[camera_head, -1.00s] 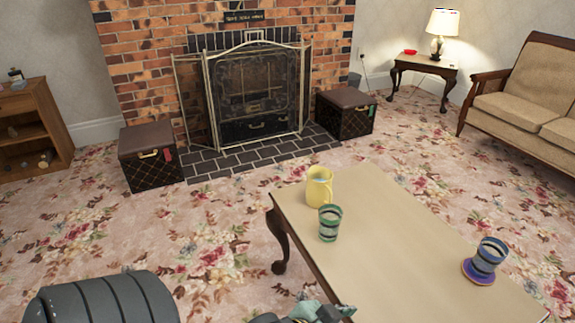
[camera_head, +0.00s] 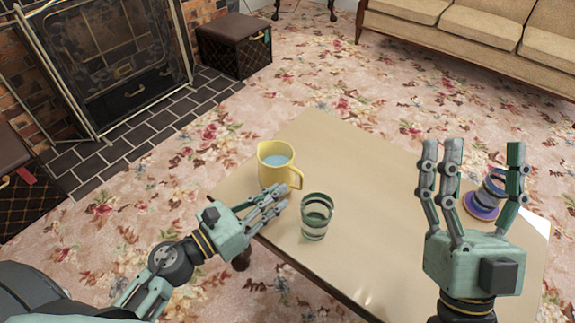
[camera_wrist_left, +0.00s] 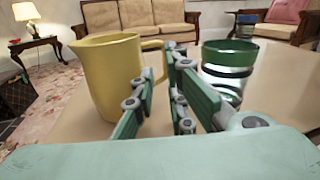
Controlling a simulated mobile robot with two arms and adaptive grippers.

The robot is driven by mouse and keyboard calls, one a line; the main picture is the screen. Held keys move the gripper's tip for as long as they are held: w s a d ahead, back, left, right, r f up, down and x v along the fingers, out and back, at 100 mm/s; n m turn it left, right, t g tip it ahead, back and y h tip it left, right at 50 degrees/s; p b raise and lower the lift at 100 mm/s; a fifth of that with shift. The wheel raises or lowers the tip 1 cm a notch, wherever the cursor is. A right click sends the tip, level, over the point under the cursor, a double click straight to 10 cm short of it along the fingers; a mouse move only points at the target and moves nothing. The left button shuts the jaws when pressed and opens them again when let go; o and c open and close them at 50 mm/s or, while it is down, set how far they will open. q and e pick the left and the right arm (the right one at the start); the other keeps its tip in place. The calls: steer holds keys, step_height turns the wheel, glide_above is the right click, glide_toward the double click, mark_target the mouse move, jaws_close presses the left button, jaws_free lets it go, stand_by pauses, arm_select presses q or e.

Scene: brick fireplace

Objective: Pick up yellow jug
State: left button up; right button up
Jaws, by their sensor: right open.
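The yellow jug (camera_head: 268,169) stands upright on the near-left part of the coffee table (camera_head: 385,190), with pale blue showing inside it. In the left wrist view the jug (camera_wrist_left: 105,75) is at left, its handle pointing right. My left gripper (camera_head: 276,203) is low beside the handle, at the table's left edge. In the left wrist view its fingers (camera_wrist_left: 162,75) are partly spread and overlap the handle. Whether they touch it is unclear. My right gripper (camera_head: 478,152) is raised over the table's right side, fingers up, open and empty.
A green striped glass (camera_head: 317,216) stands close to the right of my left fingers. A purple and blue striped cup (camera_head: 492,188) stands on a purple coaster (camera_head: 480,206), partly hidden by my right gripper. The table's middle is clear. A trunk (camera_head: 234,47) and a sofa (camera_head: 480,35) are farther back.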

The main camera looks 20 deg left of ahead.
mark_target(301, 182)
arm_select(q)
steer(key=shift+w+d+m, duration=0.4)
steer(key=shift+w+d, duration=0.3)
steer(key=shift+d, duration=0.15)
steer(key=p+x, duration=0.1)
steer(key=x, duration=0.4)
steer(key=shift+d, duration=0.1)
steer(key=shift+w+d, duration=0.15)
steer(key=shift+w, duration=0.05)
arm_select(e)
steer(key=w+f+g, duration=0.1)
steer(key=w+f+g+h, duration=0.1)
steer(key=f, duration=0.1)
steer(key=w+f+g, duration=0.1)
steer(key=shift+w+f, duration=0.3)
steer(key=shift+f, duration=0.05)
arm_select(q)
jaws_close()
steer(key=shift+r, duration=0.15)
arm_select(e)
steer(key=shift+a, duration=0.1)
